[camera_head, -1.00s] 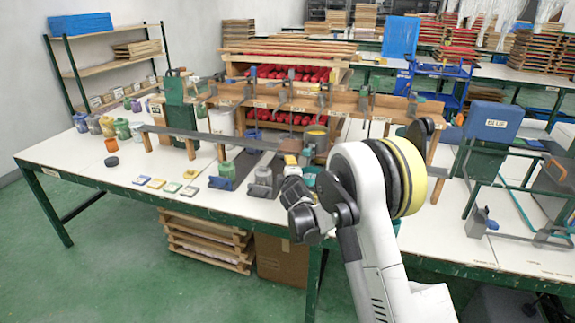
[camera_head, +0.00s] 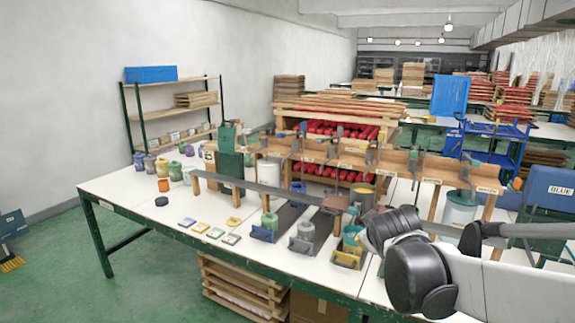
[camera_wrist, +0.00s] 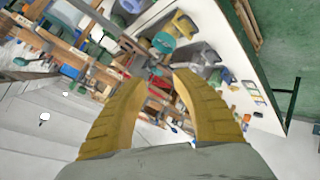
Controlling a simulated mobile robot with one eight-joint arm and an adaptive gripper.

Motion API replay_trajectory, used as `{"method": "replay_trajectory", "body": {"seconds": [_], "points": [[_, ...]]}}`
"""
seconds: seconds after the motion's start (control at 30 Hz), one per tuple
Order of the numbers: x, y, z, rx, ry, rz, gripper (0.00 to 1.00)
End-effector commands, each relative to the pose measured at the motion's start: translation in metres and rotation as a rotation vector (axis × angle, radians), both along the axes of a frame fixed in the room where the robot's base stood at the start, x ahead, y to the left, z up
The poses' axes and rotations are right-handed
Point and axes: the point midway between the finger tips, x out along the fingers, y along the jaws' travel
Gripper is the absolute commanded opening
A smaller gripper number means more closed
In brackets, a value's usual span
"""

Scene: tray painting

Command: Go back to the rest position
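My gripper shows in the wrist view (camera_wrist: 152,82) as two yellow ribbed fingers. They stand apart with nothing between them, so it is open and empty. Beyond the fingers, the wrist view shows the white worktable (camera_wrist: 225,45) and its wooden rack, tilted and some way off. In the head view my white and black arm reaches in at the lower right, in front of the worktable (camera_head: 120,190). The gripper's fingers cannot be made out there.
A long wooden rack (camera_head: 345,158) with cans and tools stands along the table. Jars (camera_head: 163,167), coloured pads (camera_head: 201,227) and small stands (camera_head: 302,238) sit near its front. A blue box (camera_head: 549,188) is at the right.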

Motion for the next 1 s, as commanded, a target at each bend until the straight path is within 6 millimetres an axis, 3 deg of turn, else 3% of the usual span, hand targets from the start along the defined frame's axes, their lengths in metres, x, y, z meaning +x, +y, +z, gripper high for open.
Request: {"method": "replay_trajectory", "body": {"seconds": [0.03,0.17,0.3,0.4,0.5,0.67,1.0], "points": [[-0.03,-0.001,0.001,0.055,0.024,-0.032,0.33],[-0.105,-0.001,-0.005,0.209,0.096,-0.125,0.33],[-0.181,0.006,-0.024,0.365,0.173,-0.221,0.33],[-0.224,0.012,-0.04,0.455,0.221,-0.277,0.33],[-0.254,0.017,-0.054,0.518,0.257,-0.319,0.33],[-0.276,0.021,-0.065,0.565,0.285,-0.351,0.33],[-0.277,0.022,-0.066,0.568,0.287,-0.353,0.33]]}}
